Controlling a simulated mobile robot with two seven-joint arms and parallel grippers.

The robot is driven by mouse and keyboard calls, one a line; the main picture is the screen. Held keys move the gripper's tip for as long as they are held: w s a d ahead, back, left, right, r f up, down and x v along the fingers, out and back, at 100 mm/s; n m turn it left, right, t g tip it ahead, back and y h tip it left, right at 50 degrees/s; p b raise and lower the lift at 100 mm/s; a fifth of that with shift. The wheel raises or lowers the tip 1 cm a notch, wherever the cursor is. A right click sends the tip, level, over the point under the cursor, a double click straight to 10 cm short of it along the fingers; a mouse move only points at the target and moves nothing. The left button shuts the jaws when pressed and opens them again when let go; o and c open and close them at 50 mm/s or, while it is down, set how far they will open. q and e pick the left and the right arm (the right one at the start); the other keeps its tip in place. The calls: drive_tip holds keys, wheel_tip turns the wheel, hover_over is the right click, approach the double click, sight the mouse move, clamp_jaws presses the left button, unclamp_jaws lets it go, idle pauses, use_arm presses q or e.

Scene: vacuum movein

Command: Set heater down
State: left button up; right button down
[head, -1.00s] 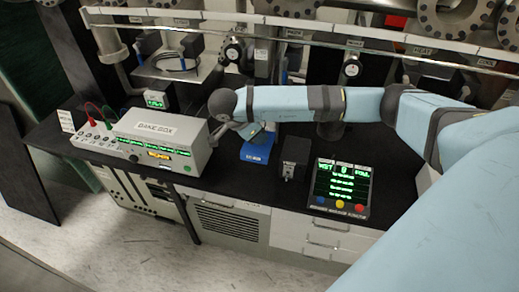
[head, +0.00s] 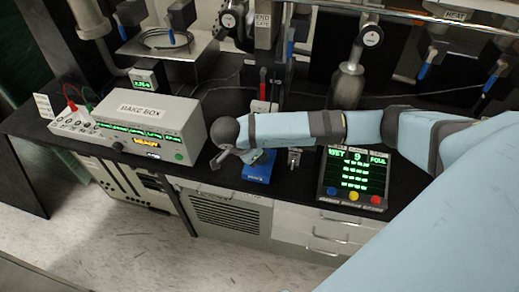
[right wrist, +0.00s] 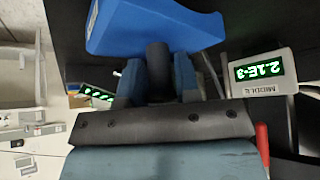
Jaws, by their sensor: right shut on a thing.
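The blue block (head: 259,168), which I take to be the heater, is by the front part of the black counter, right of the bake box. My right gripper (head: 248,154) is shut on its dark stem; the arm hides part of the block. In the right wrist view my gripper's blue fingers (right wrist: 158,82) close on either side of the dark round stem (right wrist: 159,60), with the blue heater body (right wrist: 150,28) beyond. I cannot tell whether the heater touches the counter. My left gripper is not in view.
The white bake box (head: 150,123) stands to the left on the counter (head: 215,172). A display panel with coloured buttons (head: 354,180) stands to the right. A small dark box, mostly hidden, is just right of the heater. A small readout (right wrist: 264,70) shows in the wrist view.

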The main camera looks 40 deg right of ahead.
drive_tip(key=shift+s+r, duration=0.1)
drive_tip(key=shift+s, duration=0.05)
drive_tip(key=c, duration=0.8)
unclamp_jaws()
